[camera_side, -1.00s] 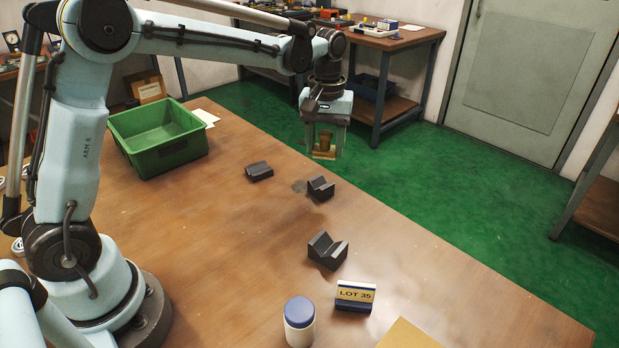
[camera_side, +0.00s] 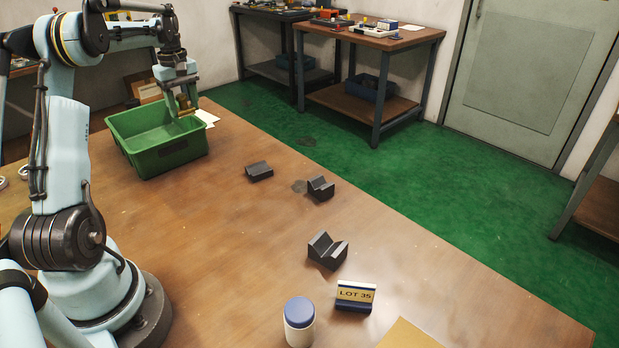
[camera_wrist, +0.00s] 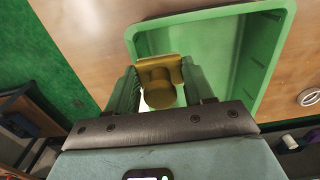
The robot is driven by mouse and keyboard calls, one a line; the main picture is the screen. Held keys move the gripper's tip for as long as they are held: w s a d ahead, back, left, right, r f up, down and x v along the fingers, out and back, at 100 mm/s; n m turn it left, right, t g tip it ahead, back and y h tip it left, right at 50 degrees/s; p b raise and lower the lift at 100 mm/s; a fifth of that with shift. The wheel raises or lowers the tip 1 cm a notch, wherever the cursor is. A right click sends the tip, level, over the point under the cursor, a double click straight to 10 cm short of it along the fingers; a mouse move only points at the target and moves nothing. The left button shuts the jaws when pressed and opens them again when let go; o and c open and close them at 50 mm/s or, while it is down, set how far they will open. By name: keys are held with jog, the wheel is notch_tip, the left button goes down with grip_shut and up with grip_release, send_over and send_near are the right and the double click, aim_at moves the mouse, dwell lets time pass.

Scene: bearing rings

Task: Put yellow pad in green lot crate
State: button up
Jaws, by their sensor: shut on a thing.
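My gripper (camera_side: 182,105) is shut on a brass-yellow piece (camera_side: 185,104), taken to be the yellow pad. It has a flat plate and a round knob, which also show between the fingers in the wrist view (camera_wrist: 160,85). The green lot crate (camera_side: 170,160) stands on the table at the left back. In the side view the held piece is over the crate's far right part. In the wrist view the crate (camera_wrist: 285,40) lies below and to the right, with the piece across its left rim. The crate's visible inside looks empty.
Dark V-shaped blocks (camera_side: 328,250) stand along the middle of the table. A lot sign (camera_side: 355,295) and a blue-capped white container (camera_side: 299,322) are near the front. White paper (camera_side: 207,117) lies beside the crate. The table between crate and blocks is clear.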

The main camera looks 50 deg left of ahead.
jog(key=s+a+f, duration=0.2)
jog(key=a, duration=0.1)
jog(key=s+a+f, duration=0.2)
jog(key=a, duration=0.2)
jog(key=s+a+f, duration=0.2)
jog(key=a+f, duration=0.1)
jog(key=shift+s+a, duration=0.25)
jog(key=shift+f, duration=2)
jog(key=o, duration=1.1)
jog(key=shift+f, duration=0.15)
jog(key=shift+o, duration=0.2)
